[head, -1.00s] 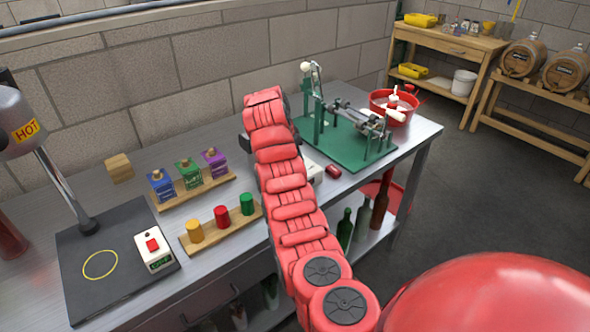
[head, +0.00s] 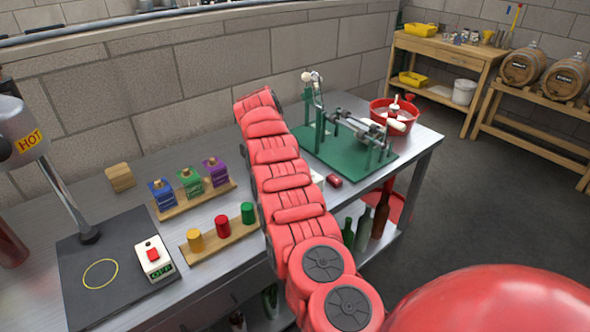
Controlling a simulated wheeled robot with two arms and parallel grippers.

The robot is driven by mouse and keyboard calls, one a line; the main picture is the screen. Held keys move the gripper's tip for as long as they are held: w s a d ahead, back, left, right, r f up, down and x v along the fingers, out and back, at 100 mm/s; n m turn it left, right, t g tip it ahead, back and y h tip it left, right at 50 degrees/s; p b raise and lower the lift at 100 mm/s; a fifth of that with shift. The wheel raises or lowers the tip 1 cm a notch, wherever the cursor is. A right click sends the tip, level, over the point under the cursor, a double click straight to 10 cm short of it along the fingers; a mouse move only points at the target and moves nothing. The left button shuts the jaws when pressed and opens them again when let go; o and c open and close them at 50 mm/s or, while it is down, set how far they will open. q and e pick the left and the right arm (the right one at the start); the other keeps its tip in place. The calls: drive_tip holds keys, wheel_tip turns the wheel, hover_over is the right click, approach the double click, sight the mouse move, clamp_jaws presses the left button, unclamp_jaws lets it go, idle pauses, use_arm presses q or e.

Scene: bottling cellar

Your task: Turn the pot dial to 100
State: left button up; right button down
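A grey metal pot-like housing (head: 22,128) with a yellow HOT label is at the left edge, on a post above a dark plate (head: 75,288). A dark round knob (head: 5,148) shows on it, cut by the frame edge; no scale or setting is readable. A white box (head: 154,258) with a red switch sits on the plate; its small green display seems to read OFF. One red arm of mine crosses the bench in the middle. Neither gripper can be made out. A white object (head: 318,180) is partly hidden behind the arm.
Wooden racks hold coloured bottles (head: 190,181) and coloured cylinders (head: 222,225). A wooden block (head: 121,177) stands behind them. A green-based machine (head: 345,155) and a red basin (head: 380,104) are at the bench's right end. Bottles (head: 364,228) stand on the lower shelf.

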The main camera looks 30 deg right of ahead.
drive_tip(key=shift+f, duration=0.1)
idle(0.3)
drive_tip(key=shift+c, duration=2.2)
unclamp_jaws()
drive_tip(key=v, duration=0.6)
drive_tip(key=shift+d, duration=0.1)
drive_tip(key=p+v, duration=0.7)
drive_tip(key=v, duration=0.4)
drive_tip(key=shift+a, duration=0.25)
drive_tip(key=shift+r, duration=0.2)
